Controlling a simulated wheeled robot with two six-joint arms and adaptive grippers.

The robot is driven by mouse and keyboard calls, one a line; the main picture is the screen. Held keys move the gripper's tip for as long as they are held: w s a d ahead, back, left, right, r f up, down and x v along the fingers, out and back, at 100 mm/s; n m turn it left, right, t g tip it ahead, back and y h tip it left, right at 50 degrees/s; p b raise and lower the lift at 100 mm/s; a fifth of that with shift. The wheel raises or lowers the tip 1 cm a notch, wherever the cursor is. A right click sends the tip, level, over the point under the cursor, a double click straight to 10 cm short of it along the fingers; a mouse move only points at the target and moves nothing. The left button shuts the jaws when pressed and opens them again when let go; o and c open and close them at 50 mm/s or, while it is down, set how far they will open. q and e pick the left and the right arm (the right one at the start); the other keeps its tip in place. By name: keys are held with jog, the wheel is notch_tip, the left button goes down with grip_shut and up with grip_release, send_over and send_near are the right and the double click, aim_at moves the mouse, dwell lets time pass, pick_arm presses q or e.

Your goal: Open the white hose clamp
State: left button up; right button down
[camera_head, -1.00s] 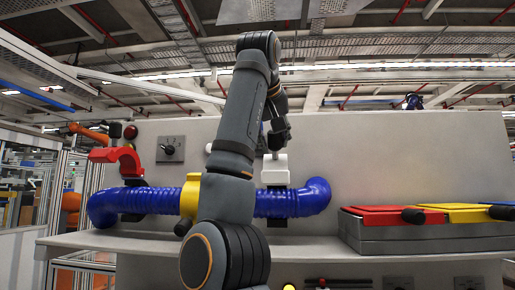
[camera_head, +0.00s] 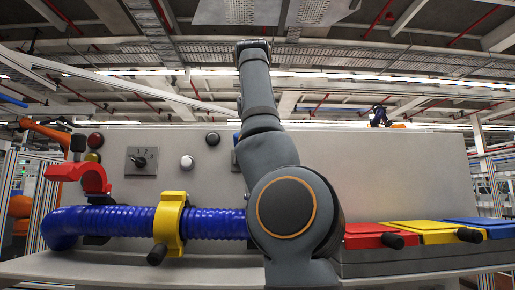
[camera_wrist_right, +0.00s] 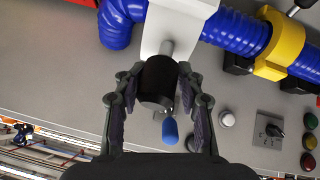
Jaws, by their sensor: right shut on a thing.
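The white hose clamp (camera_wrist_right: 178,18) sits on the blue corrugated hose (camera_wrist_right: 236,32) in the right wrist view. Its grey shaft ends in a black handle (camera_wrist_right: 158,72). My right gripper (camera_wrist_right: 155,84) has its two fingers on either side of this handle, shut on it. In the head view my right arm stands in front of the panel and hides the white clamp, the hose's right end and the gripper itself. The blue hose shows to the left of the arm (camera_head: 112,222). My left gripper is not in view.
A yellow clamp (camera_head: 168,222) is closed around the hose, and a red clamp (camera_head: 84,176) stands raised at its left. A rotary switch (camera_head: 141,161) and round buttons are on the panel. Red, yellow and blue lids (camera_head: 425,232) lie on the right.

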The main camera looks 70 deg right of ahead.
jog(key=shift+f, duration=0.15)
jog(key=c, duration=1.2)
grip_release()
jog(key=shift+o, duration=1.2)
jog(key=shift+s+a, duration=0.1)
jog(key=shift+a, duration=0.05)
jog(key=shift+s+a, duration=0.1)
jog(key=shift+s, duration=0.1)
jog(key=shift+w, duration=0.15)
